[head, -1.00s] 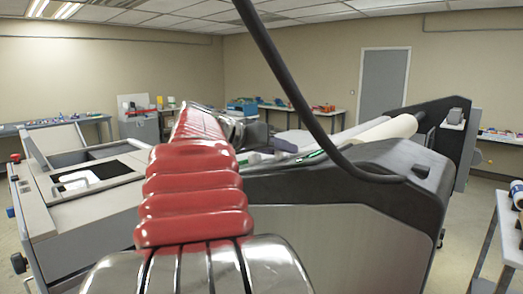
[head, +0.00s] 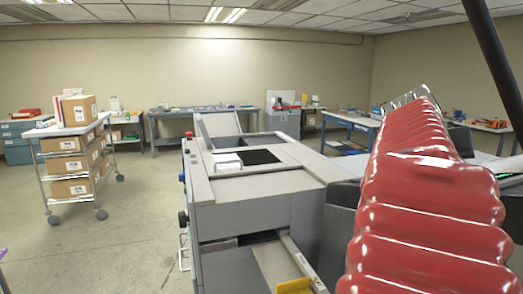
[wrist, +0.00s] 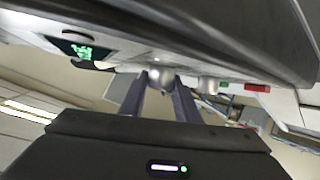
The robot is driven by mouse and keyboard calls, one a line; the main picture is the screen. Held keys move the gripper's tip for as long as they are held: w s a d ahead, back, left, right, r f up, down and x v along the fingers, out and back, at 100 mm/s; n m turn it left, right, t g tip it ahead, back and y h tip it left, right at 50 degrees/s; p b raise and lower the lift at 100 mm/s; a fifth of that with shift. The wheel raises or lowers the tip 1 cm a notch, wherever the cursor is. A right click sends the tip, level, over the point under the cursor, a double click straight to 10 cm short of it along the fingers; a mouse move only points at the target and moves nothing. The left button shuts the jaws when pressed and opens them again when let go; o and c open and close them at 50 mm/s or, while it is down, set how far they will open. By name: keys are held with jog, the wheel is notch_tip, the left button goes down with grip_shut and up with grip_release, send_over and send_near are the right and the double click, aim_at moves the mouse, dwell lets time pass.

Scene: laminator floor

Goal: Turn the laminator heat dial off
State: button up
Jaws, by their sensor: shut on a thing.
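In the wrist view, the two dark fingers of my gripper (wrist: 160,92) reach up to the laminator's control panel (wrist: 120,58). They are shut on a small silver dial (wrist: 160,74), which shows between the fingertips. Its pointer mark and any label are too small to read. A second silver knob (wrist: 208,85) sits just to the right, clear of the fingers. The laminator (head: 262,203) also shows in the head view. My red-sleeved arm covers its right side there, and my gripper and the dial are hidden.
A green-lit display (wrist: 82,51) and a red button (wrist: 257,88) flank the knobs. A dark overhanging edge (wrist: 215,28) lies close above the fingers. In the head view, a cart with boxes (head: 72,165) stands left. The floor (head: 135,225) between cart and laminator is clear.

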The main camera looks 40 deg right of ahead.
jog(key=shift+n+t+y, duration=1)
jog(key=shift+n+t, duration=0.9)
jog(key=shift+t, duration=0.3)
jog(key=shift+n+t+y, duration=1.2)
jog(key=shift+n+t, duration=0.3)
jog(key=n+t+y, duration=0.2)
jog(key=n+y, duration=0.1)
jog(key=shift+f, duration=0.1)
jog(key=shift+n+t+y, duration=0.7)
jog(key=shift+n+y, duration=0.8)
jog(key=shift+y, duration=0.7)
jog(key=o, duration=1)
jog(key=shift+o, duration=0.2)
jog(key=shift+r, duration=0.2)
